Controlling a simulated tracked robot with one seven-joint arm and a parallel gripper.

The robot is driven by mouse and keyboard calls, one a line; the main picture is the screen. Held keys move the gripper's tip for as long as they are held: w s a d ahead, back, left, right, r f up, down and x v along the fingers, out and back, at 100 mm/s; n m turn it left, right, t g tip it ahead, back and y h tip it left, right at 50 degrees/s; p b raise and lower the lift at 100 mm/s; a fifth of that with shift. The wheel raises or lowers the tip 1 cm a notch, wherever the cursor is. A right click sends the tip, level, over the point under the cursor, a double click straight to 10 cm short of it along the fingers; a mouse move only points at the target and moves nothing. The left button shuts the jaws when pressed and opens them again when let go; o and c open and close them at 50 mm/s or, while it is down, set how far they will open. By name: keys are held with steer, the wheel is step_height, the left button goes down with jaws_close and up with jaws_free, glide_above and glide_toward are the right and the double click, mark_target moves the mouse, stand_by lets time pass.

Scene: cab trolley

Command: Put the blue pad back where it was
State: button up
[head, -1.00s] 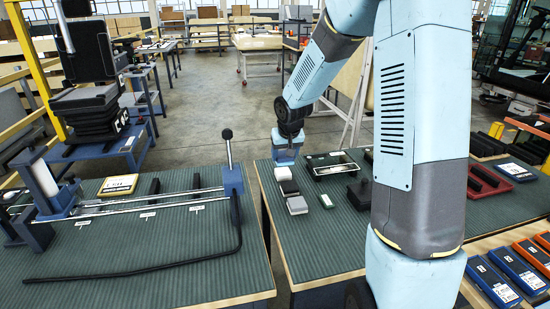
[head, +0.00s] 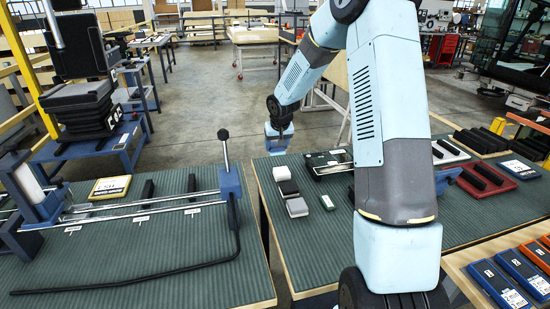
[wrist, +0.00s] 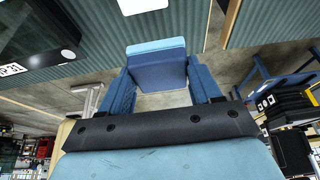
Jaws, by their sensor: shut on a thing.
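My gripper (wrist: 160,82) is shut on the blue pad (wrist: 158,72), a small block with a light blue top band and a darker blue face. In the wrist view it sits between the two dark blue fingers. In the head view the pad (head: 279,142) is small at the end of my arm, by the far left edge of the right-hand table (head: 310,250). It looks held in the air; its exact height cannot be told. Its former place cannot be told from these frames.
A red tray (head: 508,190) stands further right. The left table (head: 150,265) carries a lever rig (head: 230,182). A gap separates the tables.

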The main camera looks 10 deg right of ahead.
steer(key=w+f, duration=0.2)
steer(key=f, duration=0.1)
steer(key=w+d+f, duration=0.1)
steer(key=w+f, duration=0.1)
steer(key=shift+f, duration=1.6)
steer(key=shift+a, duration=0.1)
steer(key=o, duration=1.3)
